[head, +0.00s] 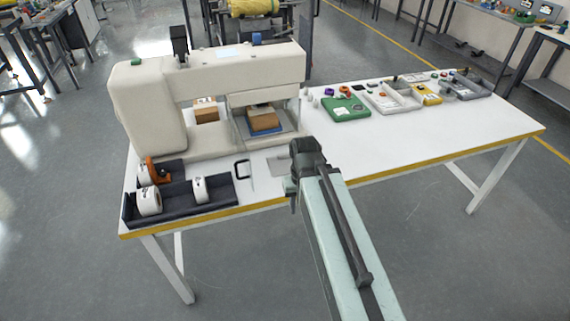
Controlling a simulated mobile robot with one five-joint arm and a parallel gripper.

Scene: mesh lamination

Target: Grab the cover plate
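A flat pale piece with a black handle (242,169) lies on the white table in front of the machine. It looks like the cover plate, but its pale surface blends into the tabletop and its outline is hard to make out. A small grey flat piece (277,165) lies to its right, close to my arm's dark end joint. My gripper (293,197) seems to be the small dark part hanging below that joint at the table's front edge, right of the handle and apart from it. Its fingers are too small and hidden to show their opening.
A cream machine (150,108) stands at the back left, with a brown block (263,121) in its opening. A dark tray (222,207) with white rolls sits at the front left. A green tray (346,108) and several bins stand at the right. The front right tabletop is clear.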

